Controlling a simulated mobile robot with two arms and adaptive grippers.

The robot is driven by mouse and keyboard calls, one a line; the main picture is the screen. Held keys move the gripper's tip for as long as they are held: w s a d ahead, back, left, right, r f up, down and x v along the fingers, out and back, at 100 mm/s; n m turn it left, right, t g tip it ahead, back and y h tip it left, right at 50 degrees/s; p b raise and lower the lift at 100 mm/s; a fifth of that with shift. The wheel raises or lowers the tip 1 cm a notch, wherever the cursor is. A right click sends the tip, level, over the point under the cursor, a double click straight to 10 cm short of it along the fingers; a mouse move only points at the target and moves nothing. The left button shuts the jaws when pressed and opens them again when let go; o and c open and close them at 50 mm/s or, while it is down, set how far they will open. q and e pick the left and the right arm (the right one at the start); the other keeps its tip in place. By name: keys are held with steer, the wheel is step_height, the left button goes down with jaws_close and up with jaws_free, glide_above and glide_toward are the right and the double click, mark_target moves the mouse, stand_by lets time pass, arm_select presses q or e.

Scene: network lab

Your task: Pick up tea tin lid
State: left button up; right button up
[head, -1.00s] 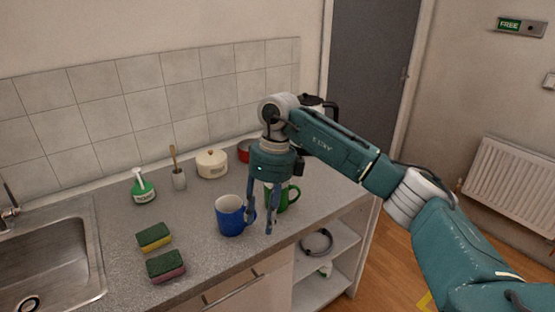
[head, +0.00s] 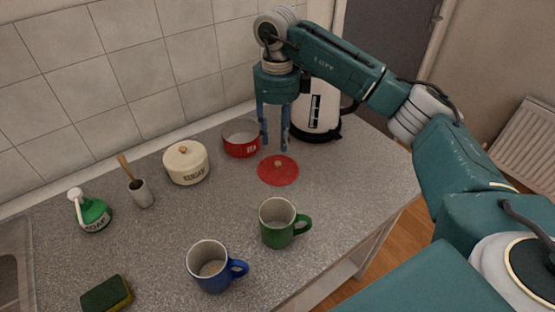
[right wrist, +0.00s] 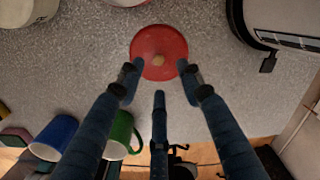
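The round red tea tin lid (head: 290,176) lies flat on the counter, with a small tan knob in its middle. It also shows in the right wrist view (right wrist: 160,40). The open red tin (head: 241,150) stands just behind and left of it. My right gripper (head: 275,148) points down above the far edge of the lid. In the right wrist view its fingers (right wrist: 160,72) are spread and empty, with the knob near the gap between two fingertips. I cannot tell the exact height over the lid. My left gripper is not in view.
A white kettle (head: 318,112) stands close right of the gripper. A sugar pot (head: 186,167), a utensil holder (head: 141,193) and a soap bottle (head: 94,214) stand to the left. Green (head: 276,235) and blue (head: 207,277) mugs stand in front; a sponge (head: 106,295) lies at lower left.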

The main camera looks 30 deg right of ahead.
mark_target(278, 163)
steer(key=shift+s+f, duration=0.25)
steer(key=shift+f, duration=0.8)
steer(key=shift+f+p, duration=0.3)
step_height(278, 163, down, 4)
steer(key=shift+s+f+p, duration=0.15)
steer(key=shift+p, duration=1)
steer(key=shift+f, duration=0.55)
steer(key=shift+a, duration=0.1)
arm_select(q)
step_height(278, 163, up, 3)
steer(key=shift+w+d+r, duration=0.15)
arm_select(e)
jaws_close()
